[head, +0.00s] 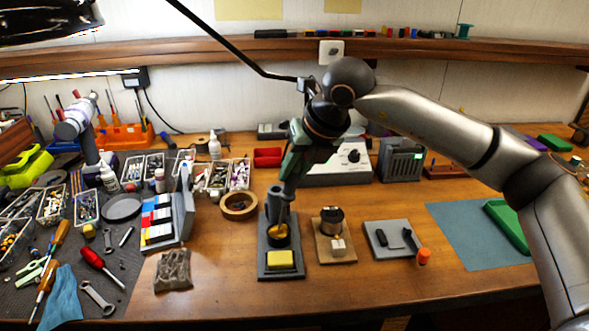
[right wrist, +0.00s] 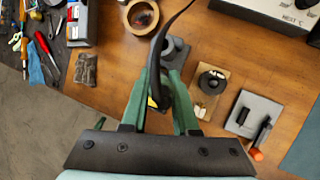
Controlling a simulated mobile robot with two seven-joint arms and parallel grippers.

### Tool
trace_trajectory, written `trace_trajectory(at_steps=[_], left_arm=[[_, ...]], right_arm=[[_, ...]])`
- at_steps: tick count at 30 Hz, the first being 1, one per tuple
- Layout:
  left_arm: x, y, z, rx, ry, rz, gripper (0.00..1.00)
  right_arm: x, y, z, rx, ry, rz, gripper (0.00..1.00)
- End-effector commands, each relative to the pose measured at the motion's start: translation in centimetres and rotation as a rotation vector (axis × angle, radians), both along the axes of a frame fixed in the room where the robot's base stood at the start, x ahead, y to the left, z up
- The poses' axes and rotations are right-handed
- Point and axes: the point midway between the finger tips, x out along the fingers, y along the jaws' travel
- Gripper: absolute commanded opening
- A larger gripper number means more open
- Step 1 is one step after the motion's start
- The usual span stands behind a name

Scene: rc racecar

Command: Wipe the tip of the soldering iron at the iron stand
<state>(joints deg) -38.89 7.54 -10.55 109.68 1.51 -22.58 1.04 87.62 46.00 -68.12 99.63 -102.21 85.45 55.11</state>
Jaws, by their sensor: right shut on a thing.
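The iron stand (head: 263,268) is a dark plate on the bench with a yellow sponge (head: 280,259) at its front. A round cup with a yellowish fill (head: 278,234) and a grey holder sit behind the sponge. My right gripper (head: 293,165) is above the stand, its green fingers pointing down. It is shut on the dark soldering iron (right wrist: 155,80), which shows between the fingers in the right wrist view. The iron's tip is hidden, and I cannot tell whether it touches the cup or holder.
A solder spool on a wooden base (head: 348,252) stands close right of the stand. Further right is a grey plate (head: 372,249) with small black tools. A tape roll (head: 239,206) and a colored box (head: 158,225) are left.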

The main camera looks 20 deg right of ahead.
Motion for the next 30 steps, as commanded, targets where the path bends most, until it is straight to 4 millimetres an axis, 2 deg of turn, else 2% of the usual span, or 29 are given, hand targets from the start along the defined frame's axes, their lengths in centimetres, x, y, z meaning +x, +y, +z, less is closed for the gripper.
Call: trace_trajectory(at_steps=[8,30], left_arm=[[0.0,0.0,0.3,0.0,0.0,0.0,0.0],[0.0,0.0,3.5,0.0,0.0,0.0,0.0]], right_arm=[[0.0,0.0,0.3,0.0,0.003,0.002,0.0],[0.0,0.0,6.1,0.001,-0.001,0.0,0.0]])
